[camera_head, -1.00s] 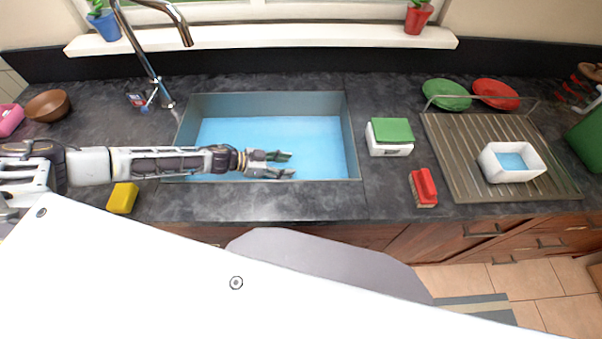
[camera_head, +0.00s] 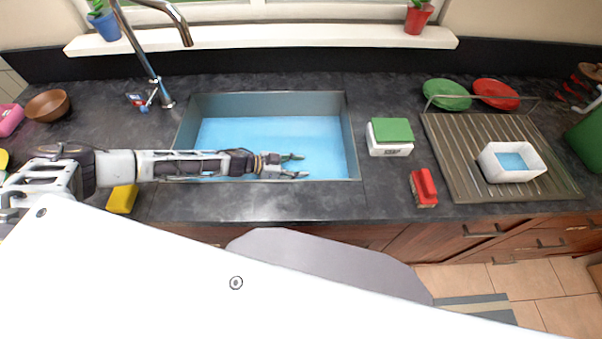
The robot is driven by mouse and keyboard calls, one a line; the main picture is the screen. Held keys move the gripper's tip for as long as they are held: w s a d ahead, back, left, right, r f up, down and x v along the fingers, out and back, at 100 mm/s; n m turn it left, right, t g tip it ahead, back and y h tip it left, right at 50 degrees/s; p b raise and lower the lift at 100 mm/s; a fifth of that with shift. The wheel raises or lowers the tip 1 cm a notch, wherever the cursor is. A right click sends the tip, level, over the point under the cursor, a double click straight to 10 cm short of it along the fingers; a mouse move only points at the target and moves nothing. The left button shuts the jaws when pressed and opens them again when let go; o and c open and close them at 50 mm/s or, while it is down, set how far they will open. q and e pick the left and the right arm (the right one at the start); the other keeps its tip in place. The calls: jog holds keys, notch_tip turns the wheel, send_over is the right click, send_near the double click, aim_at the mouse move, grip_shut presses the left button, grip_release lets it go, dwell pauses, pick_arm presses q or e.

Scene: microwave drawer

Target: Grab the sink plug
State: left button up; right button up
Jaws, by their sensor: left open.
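The sink (camera_head: 262,103) is a rectangular basin filled with blue water. I cannot make out a sink plug in it; the water and my arm may hide it. My left gripper (camera_head: 299,166) is over the front middle of the basin, with its fingers pointing right. Its fingers are apart and nothing shows between them. I cannot tell whether the fingertips touch the water. My right gripper is not in view.
A chrome faucet (camera_head: 152,75) stands at the sink's back left. A yellow sponge (camera_head: 122,199) lies at the front left. Right of the sink are a white box with a green lid (camera_head: 391,136), a red brush (camera_head: 423,187) and a drying rack (camera_head: 460,165) holding a white tub (camera_head: 487,160).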

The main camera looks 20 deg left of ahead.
aim_at(298, 169)
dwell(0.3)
pick_arm(q)
jog(key=c, duration=1.1)
jog(key=shift+r, duration=0.15)
notch_tip(298, 169, up, 10)
jog(key=p, duration=0.2)
dwell(0.5)
